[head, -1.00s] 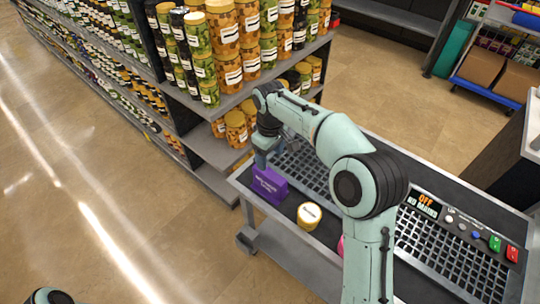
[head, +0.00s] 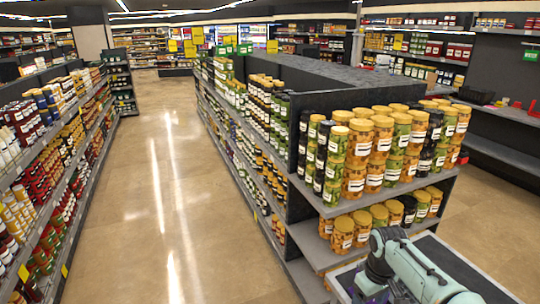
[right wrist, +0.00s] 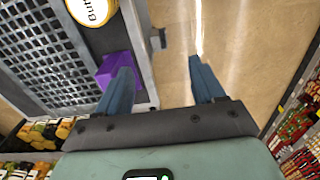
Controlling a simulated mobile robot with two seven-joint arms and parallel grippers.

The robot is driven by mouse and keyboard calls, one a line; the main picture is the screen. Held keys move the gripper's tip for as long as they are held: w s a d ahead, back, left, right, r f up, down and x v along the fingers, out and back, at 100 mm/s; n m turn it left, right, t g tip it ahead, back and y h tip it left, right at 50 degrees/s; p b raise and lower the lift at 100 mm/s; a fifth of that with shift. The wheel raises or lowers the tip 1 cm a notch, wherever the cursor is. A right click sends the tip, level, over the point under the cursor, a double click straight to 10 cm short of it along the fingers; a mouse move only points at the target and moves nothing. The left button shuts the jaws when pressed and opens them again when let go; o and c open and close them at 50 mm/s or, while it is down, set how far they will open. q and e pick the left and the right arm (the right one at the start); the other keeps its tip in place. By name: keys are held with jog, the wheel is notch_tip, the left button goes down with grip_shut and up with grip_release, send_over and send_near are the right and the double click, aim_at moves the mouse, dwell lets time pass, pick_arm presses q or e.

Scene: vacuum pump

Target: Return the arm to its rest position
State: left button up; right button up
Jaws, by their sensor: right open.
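My right arm (head: 425,275) comes in at the bottom right of the head view, over a corner of the cart. In the right wrist view my right gripper (right wrist: 161,70) is open with nothing between its fingers. One finger overlaps a purple box (right wrist: 114,66) in the picture; I cannot tell whether they touch. The other finger is over bare floor. My left gripper is in neither current view.
The cart (right wrist: 140,45) has a black grid top and carries a round yellow-rimmed lid (right wrist: 92,8). A shelf (head: 400,205) of jars stands right behind the arm in the head view. The aisle floor (head: 165,200) at left is clear.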

jog(key=s+a+f+m+y, duration=0.1)
jog(key=s+a+f, duration=0.15)
jog(key=f, duration=0.55)
jog(key=s+a+f, duration=0.2)
jog(key=s+f, duration=0.1)
jog(key=f, duration=0.6)
jog(key=s+a+f+m+y, duration=0.1)
jog(key=s+a+f, duration=0.1)
jog(key=f, duration=0.6)
jog(key=s+a+f+m, duration=0.2)
jog(key=s+f, duration=0.2)
jog(key=s, duration=0.4)
jog(key=s+a+f+m+y, duration=0.1)
jog(key=s+f, duration=0.3)
jog(key=s, duration=0.4)
jog(key=s+a+f+m+g, duration=0.1)
jog(key=s+a+f+m, duration=0.2)
jog(key=s, duration=0.5)
jog(key=shift+s+a+f+y, duration=0.3)
jog(key=shift+s+f, duration=0.1)
jog(key=shift+f, duration=0.4)
jog(key=shift+w, duration=0.1)
jog(key=c, duration=0.5)
jog(key=shift+a, duration=0.1)
